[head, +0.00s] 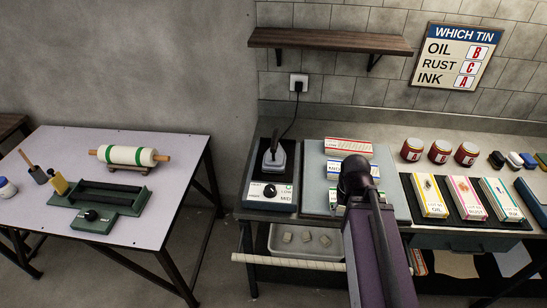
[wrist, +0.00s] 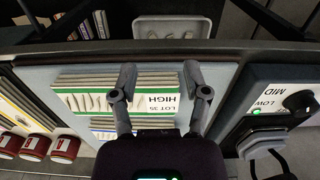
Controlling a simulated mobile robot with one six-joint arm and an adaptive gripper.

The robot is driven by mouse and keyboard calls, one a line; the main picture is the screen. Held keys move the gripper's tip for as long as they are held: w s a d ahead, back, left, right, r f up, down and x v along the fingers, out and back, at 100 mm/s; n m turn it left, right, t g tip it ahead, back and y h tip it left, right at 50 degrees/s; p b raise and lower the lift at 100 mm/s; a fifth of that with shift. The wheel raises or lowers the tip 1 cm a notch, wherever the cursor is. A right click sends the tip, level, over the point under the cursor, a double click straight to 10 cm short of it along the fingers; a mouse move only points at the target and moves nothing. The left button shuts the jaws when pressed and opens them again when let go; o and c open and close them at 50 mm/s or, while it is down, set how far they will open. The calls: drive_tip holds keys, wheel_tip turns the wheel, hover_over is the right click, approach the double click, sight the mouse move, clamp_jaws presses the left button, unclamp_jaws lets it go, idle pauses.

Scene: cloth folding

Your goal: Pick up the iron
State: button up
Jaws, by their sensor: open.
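The iron (head: 274,158) has a pale body and a dark upright handle. It rests on a heater unit (head: 258,202) with a black dial marked LOW and MID, left of the cloth board in the head view. My gripper (wrist: 160,74) is open and empty, above the right end of the labelled cloth stacks, to the left of the iron in the wrist view. In the head view my arm hides its fingers.
Folded cloth stacks (wrist: 120,101) with a "LOT 35 HIGH" label lie on a grey board (head: 314,170). A black cord runs from the iron area to a wall socket (head: 299,83). A shelf (head: 330,41) hangs above. Red jars (head: 439,152) and boxed cloths (head: 465,197) stand right.

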drive_tip(key=w+a+r+p, duration=0.8)
drive_tip(key=w+r+p, duration=0.2)
drive_tip(key=w, duration=0.4)
wheel_tip(320, 180, up, 9)
drive_tip(key=p, duration=0.9)
hover_over(275, 137)
drive_tip(key=shift+s+r, duration=0.15)
drive_tip(key=shift+s, duration=0.1)
wheel_tip(275, 137, down, 9)
drive_tip(key=b, duration=0.8)
drive_tip(key=shift+r, duration=0.15)
drive_tip(key=shift+b, duration=0.3)
drive_tip(key=shift+w+f+b, duration=0.1)
drive_tip(key=shift+f+b, duration=2.4)
drive_tip(key=shift+f, duration=0.1)
drive_tip(key=shift+f, duration=0.2)
drive_tip(key=shift+c, duration=0.2)
